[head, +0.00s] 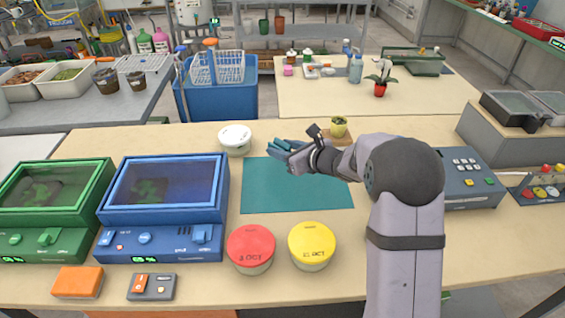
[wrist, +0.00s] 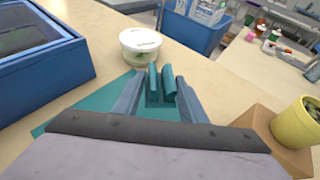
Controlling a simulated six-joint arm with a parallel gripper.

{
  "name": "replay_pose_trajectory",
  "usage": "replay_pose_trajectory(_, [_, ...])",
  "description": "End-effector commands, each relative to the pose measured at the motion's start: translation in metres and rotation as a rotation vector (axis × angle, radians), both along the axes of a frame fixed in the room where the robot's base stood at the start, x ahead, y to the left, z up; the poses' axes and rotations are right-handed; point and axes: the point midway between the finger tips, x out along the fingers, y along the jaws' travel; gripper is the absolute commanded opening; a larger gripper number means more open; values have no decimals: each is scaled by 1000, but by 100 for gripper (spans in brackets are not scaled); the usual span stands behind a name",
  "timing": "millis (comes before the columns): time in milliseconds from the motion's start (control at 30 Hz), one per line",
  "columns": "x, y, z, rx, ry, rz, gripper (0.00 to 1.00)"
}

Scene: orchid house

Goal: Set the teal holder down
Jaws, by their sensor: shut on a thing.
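My gripper (head: 283,148) is at the far edge of the teal mat (head: 290,197), with the arm reaching in from the right. In the wrist view my gripper (wrist: 160,92) is shut on the teal holder (wrist: 155,88), a small piece with two upright rounded parts and a slot between them. In the head view the teal holder (head: 279,145) shows only as a small teal bit at the fingertips. I cannot tell whether its underside touches the mat.
A white-lidded tub (head: 235,139) stands just beyond the holder. A yellow pot (head: 338,127) sits on a wooden block to the right. Red (head: 250,246) and yellow (head: 312,244) lidded tubs stand in front of the mat. A blue box (head: 163,205) is left. Much of the mat is bare.

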Motion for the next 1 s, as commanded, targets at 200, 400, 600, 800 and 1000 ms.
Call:
replay_pose_trajectory(200, [1,0,-12,1,-3,0,1])
replay_pose_trajectory(400, [0,0,-22,0,0,1,1])
replay_pose_trajectory(600, [0,0,-44,2,0,1,1])
replay_pose_trajectory(800, [1,0,-49,1,-5,1,1])
replay_pose_trajectory(1000, [1,0,-50,1,-4,1,1])
